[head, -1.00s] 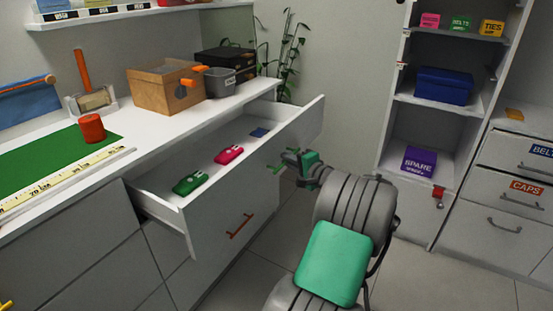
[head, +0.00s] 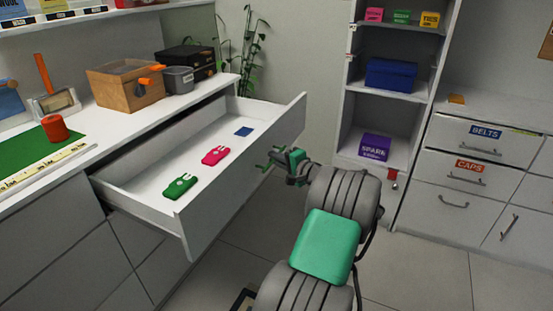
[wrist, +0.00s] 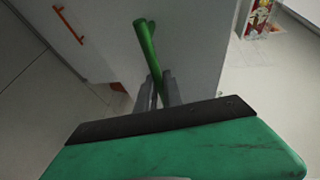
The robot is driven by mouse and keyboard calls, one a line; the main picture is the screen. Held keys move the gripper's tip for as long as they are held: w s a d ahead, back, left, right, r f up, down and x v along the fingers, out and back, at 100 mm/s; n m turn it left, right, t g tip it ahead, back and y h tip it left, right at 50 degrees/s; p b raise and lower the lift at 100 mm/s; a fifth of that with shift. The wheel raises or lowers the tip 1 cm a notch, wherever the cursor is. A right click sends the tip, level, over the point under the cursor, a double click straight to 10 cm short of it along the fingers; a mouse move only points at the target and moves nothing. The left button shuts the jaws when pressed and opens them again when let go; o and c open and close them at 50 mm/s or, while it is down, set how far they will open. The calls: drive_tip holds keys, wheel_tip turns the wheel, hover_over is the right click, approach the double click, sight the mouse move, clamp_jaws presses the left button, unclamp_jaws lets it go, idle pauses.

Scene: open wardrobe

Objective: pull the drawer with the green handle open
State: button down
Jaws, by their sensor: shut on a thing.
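The drawer (head: 228,207) stands pulled well out of the white counter on the left in the head view. Its inside shows a green item, a pink item and a small blue item on the floor. The green handle (wrist: 147,45) is a bar on the drawer front in the wrist view. My gripper (wrist: 161,88) is shut on this handle, with its two grey fingers around the bar. In the head view my gripper (head: 275,162) is at the drawer front, where the handle is mostly hidden behind it.
An orange handle (wrist: 70,25) is on another front beside the drawer. A wooden box (head: 128,84), a grey bin (head: 178,80) and a red spool (head: 55,128) stand on the counter. Shelves (head: 385,97) and labelled drawers (head: 470,172) are at the right. Floor (head: 415,250) is clear.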

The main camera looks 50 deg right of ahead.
drive_tip(key=c, duration=1.5)
unclamp_jaws()
drive_tip(key=shift+w, duration=0.1)
drive_tip(key=p+v, duration=0.1)
drive_tip(key=v, duration=0.6)
drive_tip(key=shift+s+p, duration=0.3)
drive_tip(key=shift+s, duration=0.1)
